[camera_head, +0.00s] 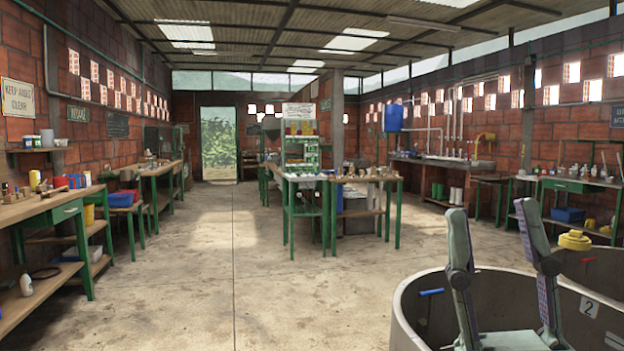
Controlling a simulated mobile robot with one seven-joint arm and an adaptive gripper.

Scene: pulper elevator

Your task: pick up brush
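I cannot make out a brush for certain. A short blue stick-like piece (432,292) shows at the inside wall of the round grey tank (405,322) at lower right; I cannot tell whether it is a handle. A small red piece (587,260) lies beyond, partly in shadow. My gripper (492,212) stands in front of the tank at lower right, its two grey-green jointed fingers pointing up. The fingers are wide apart with nothing between them. They hide part of the tank.
A yellow knobbed object (575,240) sits by the tank rim. Workbenches with bottles and tools line the left wall (40,207) and right wall (575,185). A green-legged table (362,180) stands mid-room. The concrete floor (190,285) left of the tank is clear.

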